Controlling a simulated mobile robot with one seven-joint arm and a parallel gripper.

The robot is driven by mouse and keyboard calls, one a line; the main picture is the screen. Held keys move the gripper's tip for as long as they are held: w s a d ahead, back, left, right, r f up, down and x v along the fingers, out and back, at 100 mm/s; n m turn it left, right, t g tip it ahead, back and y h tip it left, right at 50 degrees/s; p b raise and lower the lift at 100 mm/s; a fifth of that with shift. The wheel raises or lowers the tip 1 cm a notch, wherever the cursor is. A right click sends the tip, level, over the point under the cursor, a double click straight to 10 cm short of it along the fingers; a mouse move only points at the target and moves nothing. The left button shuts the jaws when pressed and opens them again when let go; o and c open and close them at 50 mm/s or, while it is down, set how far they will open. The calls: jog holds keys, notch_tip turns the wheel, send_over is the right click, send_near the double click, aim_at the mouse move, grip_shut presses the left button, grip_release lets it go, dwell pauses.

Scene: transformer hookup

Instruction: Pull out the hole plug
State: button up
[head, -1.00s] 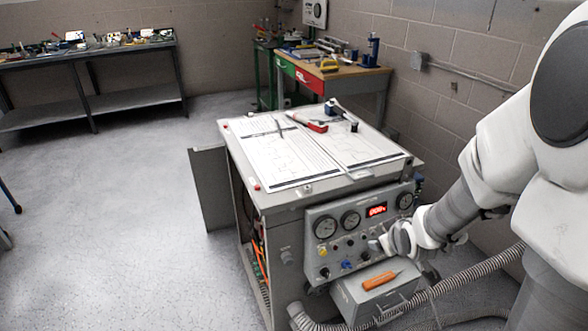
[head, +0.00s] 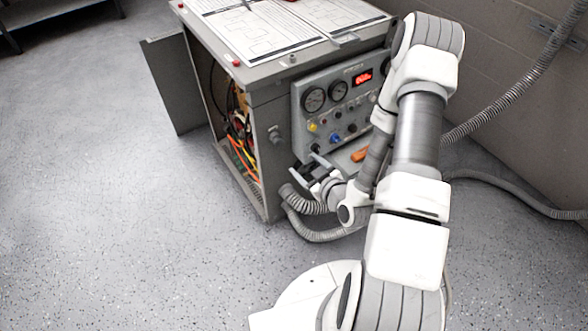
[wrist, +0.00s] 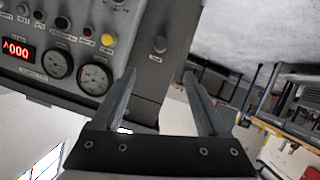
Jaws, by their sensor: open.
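A grey round plug (head: 275,135) sticks out of the side face of the grey cabinet, near its front edge, in the head view. What looks like the same plug (wrist: 160,44) shows in the wrist view, seated in the grey panel and just beyond the space between my fingertips. My gripper (head: 305,165) is open and empty at the lower left of the cabinet's front panel. In the wrist view its two fingers (wrist: 158,74) stand wide apart and do not touch the plug.
The front panel (head: 345,95) carries gauges, knobs and a red display. An orange-handled tool (head: 360,154) lies partly behind my arm. Ribbed hoses (head: 310,230) run low by the cabinet. The side door (head: 177,85) stands open; the floor at left is clear.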

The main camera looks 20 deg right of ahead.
aim_at(279, 142)
jog(key=b+x, duration=0.2)
jog(key=x, duration=1.5)
jog(key=shift+w+a+f+b, duration=0.1)
jog(key=shift+a+f+b, duration=0.05)
jog(key=shift+f+b, duration=0.15)
jog(key=shift+r, duration=0.1)
grip_shut()
